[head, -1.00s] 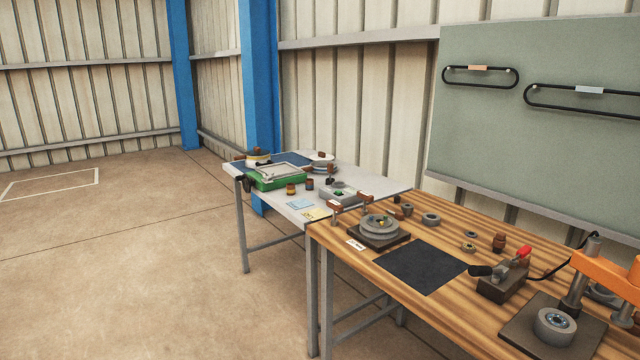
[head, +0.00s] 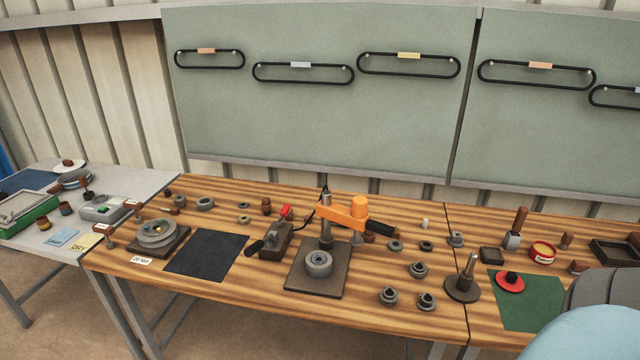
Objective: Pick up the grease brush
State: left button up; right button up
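A red tin (head: 542,252) with a yellowish top stands at the right of the wooden bench. Left of it, a brown-handled tool with a pale grey lower part (head: 514,233) stands upright and looks like the grease brush. A smaller brown-handled piece (head: 566,241) stands just right of the tin; it is too small to tell what it is. Neither of my grippers shows in the head view. Large grey and light blue rounded parts, likely my own arm, cover the lower right corner and hide part of the bench there.
A red disc (head: 510,282) lies on a green mat (head: 535,308), beside a grey spindle on a round base (head: 463,285). A dark tray (head: 614,252) is at far right. A black mat (head: 207,256) is bare.

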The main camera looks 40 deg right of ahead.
aim_at(517, 227)
jog(key=z, duration=1.55)
